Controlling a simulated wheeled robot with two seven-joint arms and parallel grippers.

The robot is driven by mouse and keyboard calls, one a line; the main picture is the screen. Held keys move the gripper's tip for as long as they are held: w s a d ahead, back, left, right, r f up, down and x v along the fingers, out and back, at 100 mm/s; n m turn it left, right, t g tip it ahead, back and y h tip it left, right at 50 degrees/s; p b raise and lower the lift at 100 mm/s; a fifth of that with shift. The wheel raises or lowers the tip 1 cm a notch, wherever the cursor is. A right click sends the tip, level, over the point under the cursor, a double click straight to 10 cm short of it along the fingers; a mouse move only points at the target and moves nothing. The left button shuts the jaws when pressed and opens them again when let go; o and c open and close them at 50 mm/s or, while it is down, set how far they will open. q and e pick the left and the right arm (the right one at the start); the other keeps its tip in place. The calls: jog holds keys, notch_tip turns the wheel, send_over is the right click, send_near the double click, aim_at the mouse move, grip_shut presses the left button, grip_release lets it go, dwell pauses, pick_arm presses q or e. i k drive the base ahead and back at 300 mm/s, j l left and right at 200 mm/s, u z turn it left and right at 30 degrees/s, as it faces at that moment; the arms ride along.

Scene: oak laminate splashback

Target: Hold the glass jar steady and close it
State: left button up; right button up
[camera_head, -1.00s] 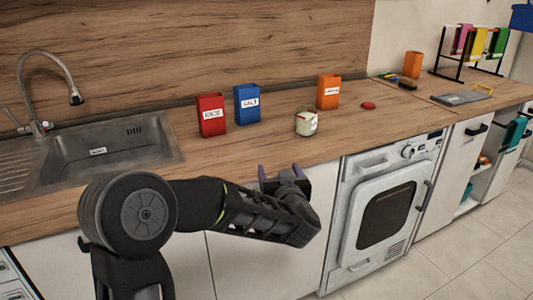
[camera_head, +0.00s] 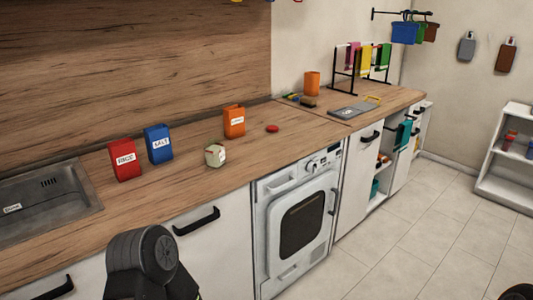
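A small pale glass jar (camera_head: 215,155) with a label stands upright on the wooden worktop (camera_head: 180,198). Its top looks open, though it is too small to be sure. A flat round red lid (camera_head: 272,128) lies on the worktop to the right of the jar and apart from it. Only a dark joint of my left arm shows at the bottom, in front of the cabinets. Neither of my grippers is in view.
A red rice box (camera_head: 124,160), a blue salt box (camera_head: 158,144) and an orange box (camera_head: 234,121) stand behind or left of the jar. A sink (camera_head: 45,200) is at the left. A white washing machine (camera_head: 297,220) is below the worktop.

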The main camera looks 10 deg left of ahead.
aim_at(214, 148)
jog(key=i+l, duration=0.5)
jog(key=i, duration=0.25)
jog(key=i+l+u, duration=0.1)
jog(key=i+l, duration=0.45)
jog(key=i, duration=0.2)
jog(key=i+l, duration=0.6)
jog(key=i, duration=0.15)
